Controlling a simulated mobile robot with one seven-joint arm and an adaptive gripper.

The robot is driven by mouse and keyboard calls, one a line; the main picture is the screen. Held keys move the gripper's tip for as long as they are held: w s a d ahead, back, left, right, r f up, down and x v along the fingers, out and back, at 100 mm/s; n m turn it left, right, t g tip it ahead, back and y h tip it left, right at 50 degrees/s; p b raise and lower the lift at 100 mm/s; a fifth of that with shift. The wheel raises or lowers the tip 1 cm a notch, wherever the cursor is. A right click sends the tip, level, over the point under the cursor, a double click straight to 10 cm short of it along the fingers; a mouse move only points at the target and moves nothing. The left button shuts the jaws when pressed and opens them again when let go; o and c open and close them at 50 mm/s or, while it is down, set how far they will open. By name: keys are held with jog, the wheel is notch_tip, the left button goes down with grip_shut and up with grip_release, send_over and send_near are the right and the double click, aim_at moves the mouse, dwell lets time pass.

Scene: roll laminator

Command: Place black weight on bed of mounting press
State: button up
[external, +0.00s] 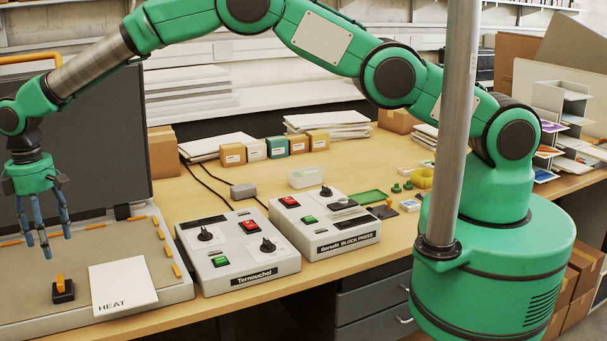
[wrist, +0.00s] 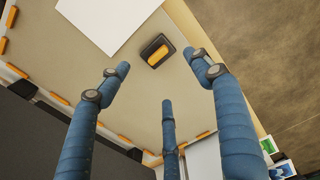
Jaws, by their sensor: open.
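The black weight (external: 63,294), a small dark block with an orange handle, sits upright on the beige bed (external: 30,315) of the mounting press at the front left. In the wrist view the weight (wrist: 154,57) lies on the bed (wrist: 145,98) beyond my fingertips. My gripper (external: 38,243), with three blue fingers, hangs above the bed, a little behind and above the weight. The fingers are spread, empty and apart from the weight; they also show in the wrist view (wrist: 162,76).
A white card marked HEAT (external: 124,286) lies on the bed right beside the weight. The raised dark press lid (external: 75,120) stands behind my gripper. Orange strips line the bed edge. Two control boxes (external: 240,255) (external: 322,225) stand to the right on the wooden bench.

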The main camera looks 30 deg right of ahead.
dwell(0.7)
jog(key=w+d+r+m, duration=0.2)
jog(key=w+d+r, duration=0.7)
jog(key=d+r, duration=0.1)
jog(key=w+d+r+m, duration=0.25)
jog(key=d+r, duration=0.35)
jog(key=d, duration=0.5)
jog(key=w+d+r+m+t, duration=0.1)
jog(key=w+d+r, duration=0.2)
jog(key=d+r, duration=0.6)
jog(key=w+d+r+m, duration=0.2)
jog(key=d+r, duration=0.2)
jog(key=d, duration=0.8)
jog(key=s+d+r+m+t, duration=0.1)
jog(key=s+d+r+m, duration=0.15)
jog(key=d, duration=0.65)
jog(key=s+d+r+m+y, duration=0.1)
jog(key=s+d+r, duration=0.25)
jog(key=d, duration=0.55)
jog(key=s+d+r+m+t, duration=0.1)
jog(key=s+d+r, duration=0.15)
jog(key=d, duration=0.75)
jog(key=s+d+m+t+h, duration=0.1)
jog(key=s+d+m, duration=0.5)
jog(key=s+d, duration=1.2)
jog(key=shift+d+f+t, duration=0.45)
jog(key=shift+d+t, duration=0.05)
jog(key=shift+t, duration=0.3)
